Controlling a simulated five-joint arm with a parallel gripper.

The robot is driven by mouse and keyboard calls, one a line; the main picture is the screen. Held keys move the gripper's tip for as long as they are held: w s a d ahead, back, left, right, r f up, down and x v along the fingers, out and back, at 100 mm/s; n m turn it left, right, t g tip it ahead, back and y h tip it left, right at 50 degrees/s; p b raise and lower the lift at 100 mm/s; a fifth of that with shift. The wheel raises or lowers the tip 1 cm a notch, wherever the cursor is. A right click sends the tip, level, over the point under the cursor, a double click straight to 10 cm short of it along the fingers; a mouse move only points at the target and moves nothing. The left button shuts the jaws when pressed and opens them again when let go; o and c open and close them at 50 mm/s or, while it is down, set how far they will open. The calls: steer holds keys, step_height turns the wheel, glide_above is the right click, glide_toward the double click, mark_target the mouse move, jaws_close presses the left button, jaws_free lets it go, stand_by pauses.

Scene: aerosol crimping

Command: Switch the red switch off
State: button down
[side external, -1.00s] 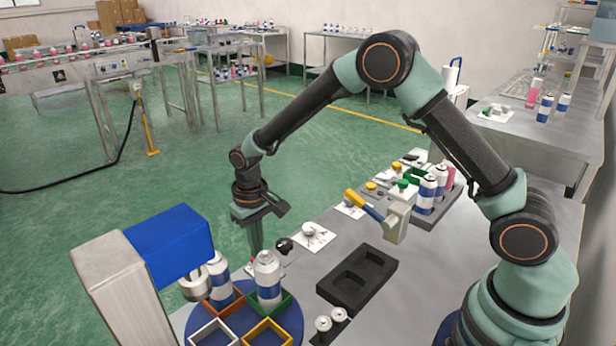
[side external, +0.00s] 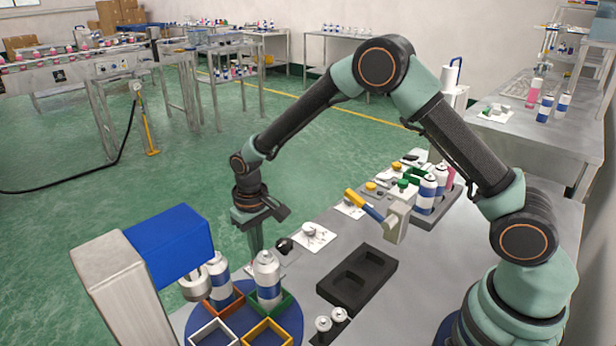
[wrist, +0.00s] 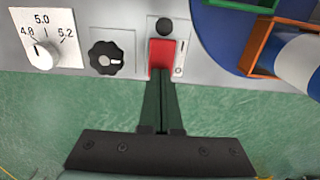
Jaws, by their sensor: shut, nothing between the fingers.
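The red switch (wrist: 161,55) is a small red rocker on a light plate at the table's edge, in the wrist view. The plate has a line mark and a circle mark at its right side, and a dark round lamp (wrist: 164,27) above the rocker. My gripper (wrist: 161,76) is shut and empty, its fingertips at the rocker's near end, seemingly touching or just over it. In the side view my gripper (side external: 257,246) points down at the table edge behind the can, and the switch is hidden there.
A black knob (wrist: 106,58) and a dial marked 4.8 to 5.2 (wrist: 44,38) sit left of the switch. A blue turntable (wrist: 222,30) with coloured square holders and cans is at the right. A blue-and-grey press (side external: 168,245) stands beside it. A black tray (side external: 358,278) lies on the table.

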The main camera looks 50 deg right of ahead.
stand_by(0.3)
step_height(320, 180, up, 11)
steer(key=shift+f, duration=0.2)
stand_by(1.0)
